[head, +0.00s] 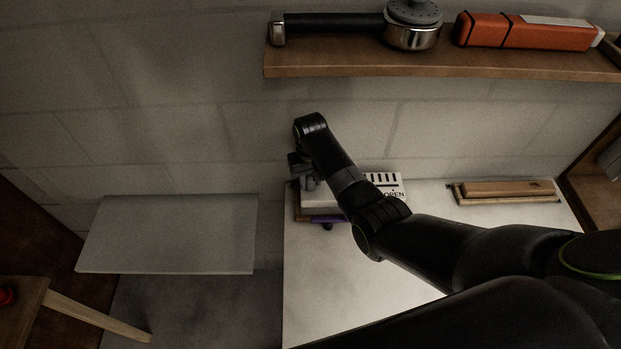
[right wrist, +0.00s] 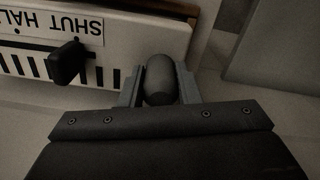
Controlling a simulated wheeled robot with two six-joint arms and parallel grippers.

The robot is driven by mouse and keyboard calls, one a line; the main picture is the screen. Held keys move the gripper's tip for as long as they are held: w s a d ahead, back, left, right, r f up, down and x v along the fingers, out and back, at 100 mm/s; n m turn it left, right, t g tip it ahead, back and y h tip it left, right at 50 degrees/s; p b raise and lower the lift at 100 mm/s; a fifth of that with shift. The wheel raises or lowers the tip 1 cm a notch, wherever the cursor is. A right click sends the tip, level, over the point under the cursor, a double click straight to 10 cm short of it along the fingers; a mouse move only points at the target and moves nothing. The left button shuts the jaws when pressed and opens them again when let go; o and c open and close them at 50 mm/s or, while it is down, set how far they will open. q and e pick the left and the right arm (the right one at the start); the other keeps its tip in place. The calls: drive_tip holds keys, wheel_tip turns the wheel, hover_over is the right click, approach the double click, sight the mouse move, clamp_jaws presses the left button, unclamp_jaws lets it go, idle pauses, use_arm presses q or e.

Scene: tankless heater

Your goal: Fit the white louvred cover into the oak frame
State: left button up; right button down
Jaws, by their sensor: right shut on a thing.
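The white louvred cover (head: 383,181) lies at the back left of the white worktop, partly hidden behind my right arm. Its dark slots and the word OPEN show. In the right wrist view the cover (right wrist: 150,36) shows upside-down lettering, slots and a small black lever (right wrist: 70,62). My right gripper (head: 304,178) is at the cover's left end. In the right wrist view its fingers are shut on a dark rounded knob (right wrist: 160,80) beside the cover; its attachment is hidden. A brown wooden edge (head: 299,208), possibly the oak frame, shows by the cover. My left gripper is out of view.
A wooden shelf (head: 350,65) above holds a metal-ended black tool and an orange tool (head: 525,31). A wooden block (head: 505,189) lies in a tray at right. The worktop (head: 315,290) is clear in front. A pale panel (head: 170,235) stands left.

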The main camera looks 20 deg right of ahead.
sight(311, 190)
drive_tip(key=shift+r, duration=0.15)
drive_tip(key=shift+f+b, duration=0.8)
drive_tip(key=shift+f, duration=0.65)
drive_tip(key=shift+f+b, duration=0.6)
drive_tip(key=shift+f, duration=0.45)
idle(0.8)
idle(0.7)
drive_tip(key=c, duration=1)
unclamp_jaws()
drive_tip(key=shift+s, duration=0.1)
